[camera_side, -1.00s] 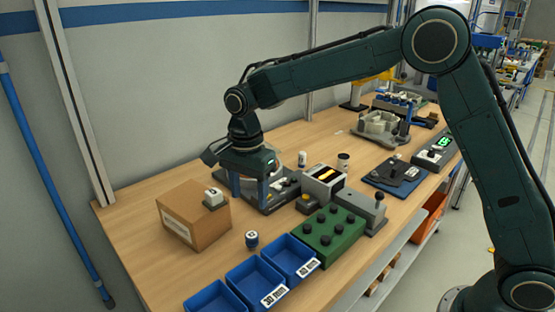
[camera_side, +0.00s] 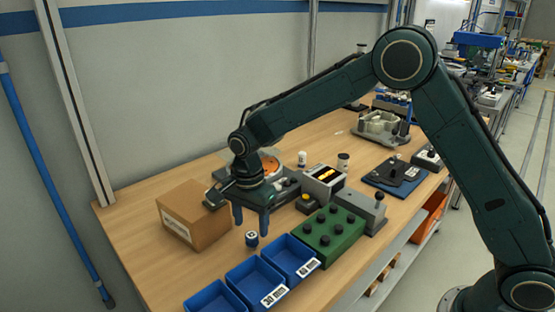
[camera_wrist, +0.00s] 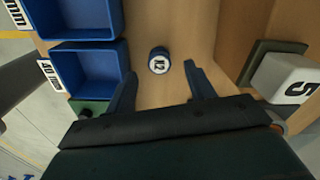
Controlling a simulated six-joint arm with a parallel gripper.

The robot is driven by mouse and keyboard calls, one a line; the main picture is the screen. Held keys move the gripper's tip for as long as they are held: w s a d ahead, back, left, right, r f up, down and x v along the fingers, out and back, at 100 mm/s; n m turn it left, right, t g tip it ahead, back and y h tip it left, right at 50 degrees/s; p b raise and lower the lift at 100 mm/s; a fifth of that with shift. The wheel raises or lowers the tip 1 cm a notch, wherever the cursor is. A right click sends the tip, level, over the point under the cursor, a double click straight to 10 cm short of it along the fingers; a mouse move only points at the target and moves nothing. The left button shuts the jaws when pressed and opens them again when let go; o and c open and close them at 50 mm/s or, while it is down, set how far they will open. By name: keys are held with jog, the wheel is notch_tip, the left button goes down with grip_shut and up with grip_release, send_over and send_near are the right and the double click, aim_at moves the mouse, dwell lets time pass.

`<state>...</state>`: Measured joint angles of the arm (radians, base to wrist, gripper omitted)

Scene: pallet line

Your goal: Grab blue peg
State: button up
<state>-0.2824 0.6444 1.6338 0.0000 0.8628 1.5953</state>
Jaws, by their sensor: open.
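The blue peg (camera_side: 252,239) stands on the wooden table between the cardboard box and the blue bins. It has a white top, and in the wrist view the peg (camera_wrist: 158,61) shows a dark mark like "12" on that top. My gripper (camera_side: 251,221) is open and empty, its two blue fingers pointing down just behind and above the peg in the side view. In the wrist view the fingers of my gripper (camera_wrist: 160,80) are spread wide, and the peg lies just beyond their tips, roughly midway between them.
Blue bins (camera_side: 255,280) stand in front. A green block with black knobs (camera_side: 327,234) is at right. Bare table lies around the peg.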

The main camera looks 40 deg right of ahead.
aim_at(252, 235)
jog(key=shift+f, duration=2.35)
jog(key=shift+c, duration=0.4)
jog(key=c, duration=1)
